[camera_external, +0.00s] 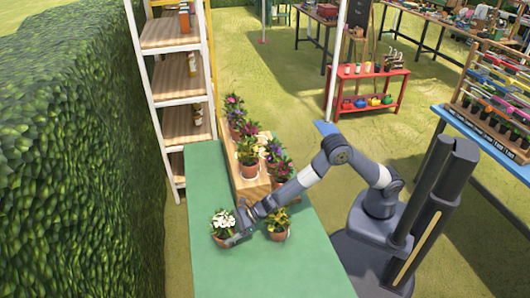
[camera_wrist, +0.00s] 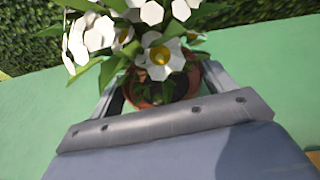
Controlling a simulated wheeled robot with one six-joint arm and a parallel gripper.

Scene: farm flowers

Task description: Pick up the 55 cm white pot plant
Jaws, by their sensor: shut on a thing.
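The white pot plant (camera_external: 223,222) has white flowers with yellow centres and green leaves in a brown terracotta pot. It is at the left side of the green table (camera_external: 215,275) in the external view. My gripper (camera_external: 238,234) is at the pot's right side, low over the table, and is shut on the pot. In the wrist view the white flowers (camera_wrist: 160,58) fill the upper middle, and the gripper's fingers (camera_wrist: 160,92) lie on both sides of the pot (camera_wrist: 150,95). I cannot tell whether the pot's base touches the table.
A wooden stand (camera_external: 238,180) behind holds several potted flowers. A hedge (camera_external: 70,150) borders the left, and a shelf rack (camera_external: 175,80) stands behind. The table's front is clear.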

